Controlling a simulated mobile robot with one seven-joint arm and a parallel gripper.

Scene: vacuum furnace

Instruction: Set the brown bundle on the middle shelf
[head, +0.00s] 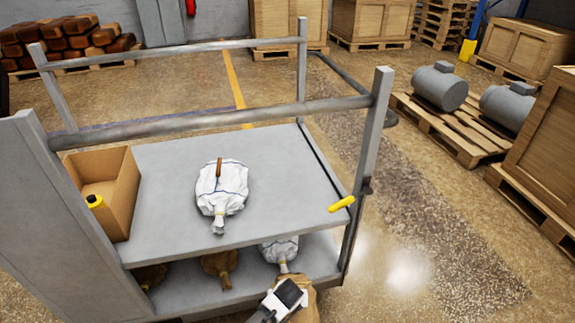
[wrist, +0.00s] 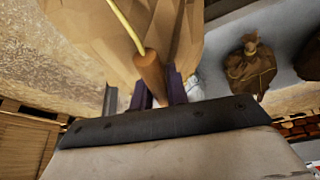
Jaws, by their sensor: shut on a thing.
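My gripper (head: 285,296) is low at the front of a grey shelf cart, in front of its lower shelf. The held bundle (head: 307,309) is mostly hidden behind my gripper in the head view. The cart shows an upper shelf (head: 160,165) and a lower shelf (head: 200,285); I cannot tell which counts as the middle. On the lower shelf stand a brown bundle (head: 219,264), another brown bundle (head: 151,276) and a white bundle (head: 280,249).
A white bundle (head: 222,188) and an open cardboard box (head: 110,190) stand on the upper shelf. A yellow handle (head: 341,204) is at its right edge. Cart posts and rails (head: 215,118) frame the shelf. Pallets with grey motors (head: 440,86) stand at right beyond free floor.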

